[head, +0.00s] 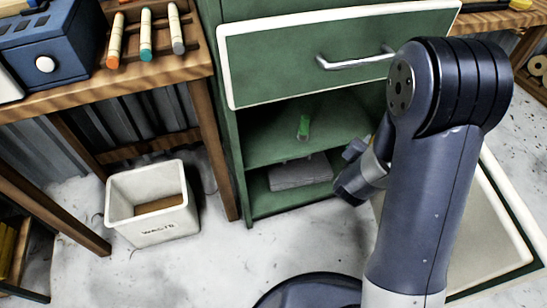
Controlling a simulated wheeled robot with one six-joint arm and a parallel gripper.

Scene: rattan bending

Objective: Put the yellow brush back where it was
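I make out no yellow brush in the head view. The green cabinet (232,140) stands open in its lower part, with two shelf levels showing. A small green object (304,127) is on its upper shelf, and a grey block (300,172) is on the level below. My arm stands in front of the cabinet's right side, with its wrist links near the opening. My gripper's fingers do not show, so I cannot see whether it holds anything. The arm hides the right part of the shelves.
The cabinet's drawer (280,60) is above the opening, with a metal handle (352,60). A pale-framed panel (505,215), perhaps its door, is at right. A white waste bin (150,225) stands left. A wooden bench (150,82) holds three crayon-like sticks (146,35) and a blue box (45,50).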

